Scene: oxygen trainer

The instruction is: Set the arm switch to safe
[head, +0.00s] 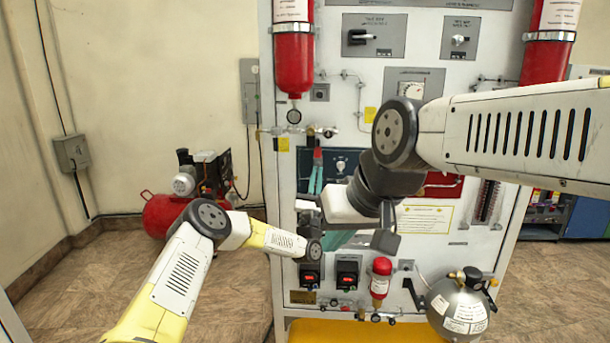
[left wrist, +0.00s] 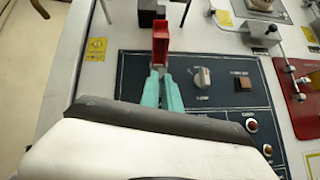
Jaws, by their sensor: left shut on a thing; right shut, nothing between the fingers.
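The arm switch is on the dark blue panel (left wrist: 215,95) on the rack's front, which also shows small in the head view. A red cover-like piece (left wrist: 161,34), probably its guard, stands at the panel's upper left. In the head view this red piece (head: 317,155) is small. My left gripper (left wrist: 160,72) has its teal fingers close together and shut on the red piece. In the head view my left gripper (head: 316,172) reaches up to it. The switch lever is hidden. My right gripper (head: 339,240) is lower, shut and empty, partly hidden by its own wrist.
The blue panel has a grey knob (left wrist: 202,77), a brown square button (left wrist: 243,83) and a red-lit button (left wrist: 251,125). A red panel (left wrist: 295,100) is to its right. Red cylinders (head: 294,50) hang on the rack. A silver round tank (head: 458,308) stands at the lower right.

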